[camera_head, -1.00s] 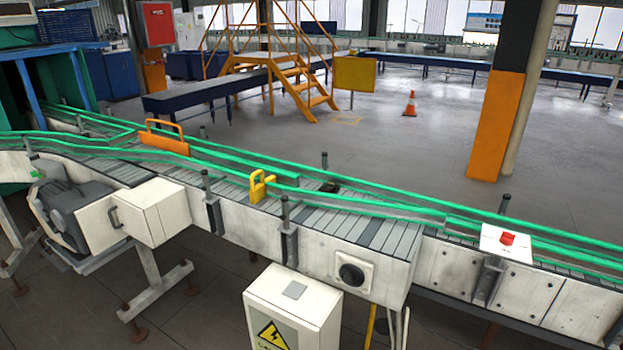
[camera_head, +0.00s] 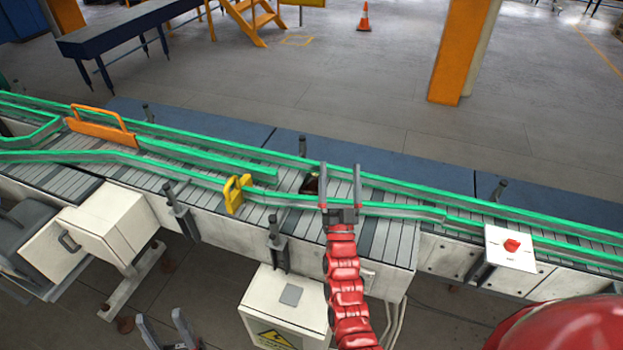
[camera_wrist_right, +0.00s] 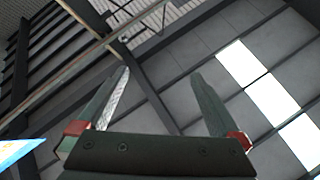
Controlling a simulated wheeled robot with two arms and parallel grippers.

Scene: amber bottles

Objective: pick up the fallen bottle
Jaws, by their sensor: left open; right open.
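A small dark brown object, which looks like the fallen bottle (camera_head: 311,184), lies on the conveyor (camera_head: 385,237) between the green rails in the head view. It is too small to make out its cap or which way it points. My right gripper (camera_head: 341,168), on the red arm, is open; its left finger shows just right of the bottle and partly overlaps it in the picture. In the right wrist view the open jaws (camera_wrist_right: 160,78) are empty with only the ceiling behind them, so the gripper points upward. My left gripper (camera_head: 160,314) is open and empty at the lower left.
Green rails (camera_head: 405,192) run along both conveyor sides. A yellow clamp (camera_head: 236,193) and an orange guard (camera_head: 100,128) stand on it to the left. A white box with a red button (camera_head: 511,246) is at right, and a white electrical cabinet (camera_head: 283,306) stands in front.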

